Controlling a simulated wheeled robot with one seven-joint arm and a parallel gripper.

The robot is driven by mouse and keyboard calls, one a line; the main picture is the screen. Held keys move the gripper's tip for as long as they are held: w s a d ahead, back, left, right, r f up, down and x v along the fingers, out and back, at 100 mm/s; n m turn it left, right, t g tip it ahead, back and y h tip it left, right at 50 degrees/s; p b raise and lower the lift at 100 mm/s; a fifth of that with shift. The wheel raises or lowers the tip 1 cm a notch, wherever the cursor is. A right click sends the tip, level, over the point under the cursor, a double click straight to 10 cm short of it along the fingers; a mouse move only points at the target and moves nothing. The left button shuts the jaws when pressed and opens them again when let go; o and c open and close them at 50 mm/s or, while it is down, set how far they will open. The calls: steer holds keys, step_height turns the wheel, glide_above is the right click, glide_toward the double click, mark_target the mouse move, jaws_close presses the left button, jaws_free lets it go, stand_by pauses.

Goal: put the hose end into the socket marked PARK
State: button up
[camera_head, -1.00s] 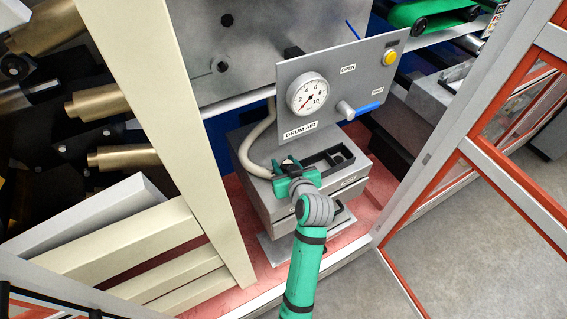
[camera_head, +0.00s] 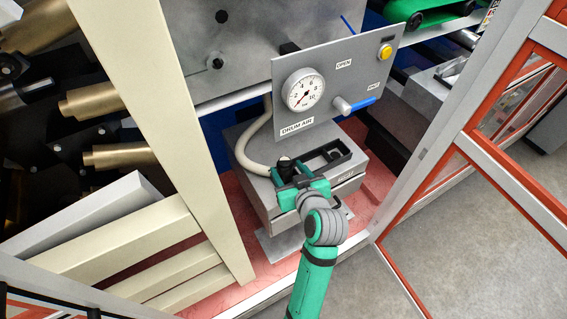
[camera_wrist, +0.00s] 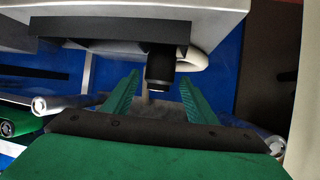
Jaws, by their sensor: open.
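The beige hose (camera_head: 246,150) hangs from behind the gauge panel and curves down to the top of a grey box. Its black hose end (camera_head: 285,164) is at the box top, beside a black frame (camera_head: 325,158). My gripper (camera_head: 288,178) is open at the near side of the hose end. In the wrist view, the dark hose end (camera_wrist: 160,68) shows ahead between my two green fingers (camera_wrist: 158,98), with the hose (camera_wrist: 193,58) behind it. I cannot tell whether the fingers flank it or stop short. No PARK marking is readable; lettering on the box front is too small.
The grey panel (camera_head: 325,105) with a gauge, a blue-handled valve and a yellow button stands above the box (camera_head: 250,190). A cream post (camera_head: 160,130) rises at left. An open orange-framed door (camera_head: 480,150) is at right. Grey floor is clear at lower right.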

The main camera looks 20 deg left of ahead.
steer(key=v, duration=0.4)
steer(key=s+d+f+m+t+h, duration=0.3)
steer(key=s+d+f+m+h, duration=0.4)
steer(key=s+f, duration=0.55)
steer(key=s+d+r+t, duration=0.1)
steer(key=s+r, duration=0.1)
steer(key=s, duration=0.8)
steer(key=s+d+r+t, duration=0.1)
steer(key=s+d, duration=0.1)
steer(key=s, duration=0.8)
steer(key=shift+r, duration=0.35)
steer(key=shift+s, duration=0.1)
